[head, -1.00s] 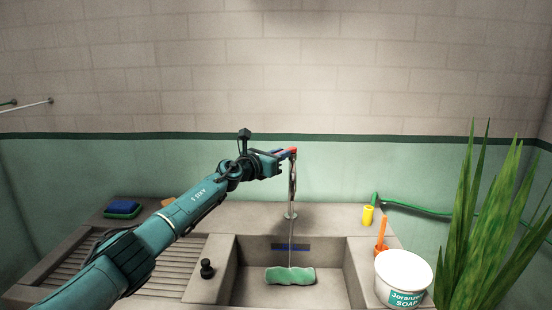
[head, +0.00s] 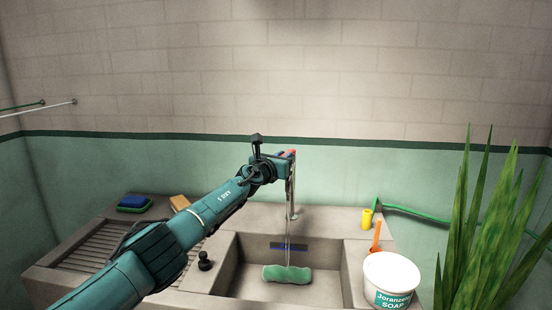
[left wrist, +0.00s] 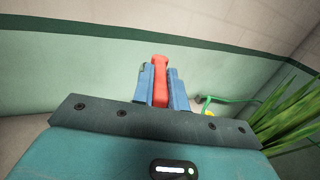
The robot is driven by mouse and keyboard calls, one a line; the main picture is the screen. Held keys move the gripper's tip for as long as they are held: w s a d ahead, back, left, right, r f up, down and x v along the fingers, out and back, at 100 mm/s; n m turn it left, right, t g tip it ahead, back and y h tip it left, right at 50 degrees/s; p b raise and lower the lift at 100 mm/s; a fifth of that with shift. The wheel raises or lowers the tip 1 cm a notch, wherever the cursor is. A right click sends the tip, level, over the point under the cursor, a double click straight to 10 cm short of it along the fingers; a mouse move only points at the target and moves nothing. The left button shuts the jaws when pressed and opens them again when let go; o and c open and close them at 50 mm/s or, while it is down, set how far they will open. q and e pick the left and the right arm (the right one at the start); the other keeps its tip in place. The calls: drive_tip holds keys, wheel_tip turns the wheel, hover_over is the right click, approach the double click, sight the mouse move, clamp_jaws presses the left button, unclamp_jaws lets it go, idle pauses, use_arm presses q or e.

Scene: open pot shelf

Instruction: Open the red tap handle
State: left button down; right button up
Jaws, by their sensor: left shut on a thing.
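The red tap handle (left wrist: 160,82) sits between the two blue fingers of my left gripper (left wrist: 160,90) in the left wrist view. My left gripper is shut on it. In the head view my left gripper (head: 286,158) is at the top of the tap, and only a bit of red shows there. The metal tap (head: 291,198) stands upright behind the sink (head: 335,262). A thin stream of water (head: 288,245) runs from it down to a green sponge in the basin. My right gripper is not in view.
A green sponge (head: 286,274) lies in the basin. A white soap tub (head: 388,272), a yellow cylinder (head: 367,219) and a plant (head: 490,240) are at the right. A blue and green sponge (head: 134,203) and a black stopper (head: 205,261) are at the left.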

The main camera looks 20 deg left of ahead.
use_arm(q)
drive_tip(key=shift+d, duration=0.1)
drive_tip(key=shift+y, duration=0.3)
drive_tip(key=c, duration=1.4)
unclamp_jaws()
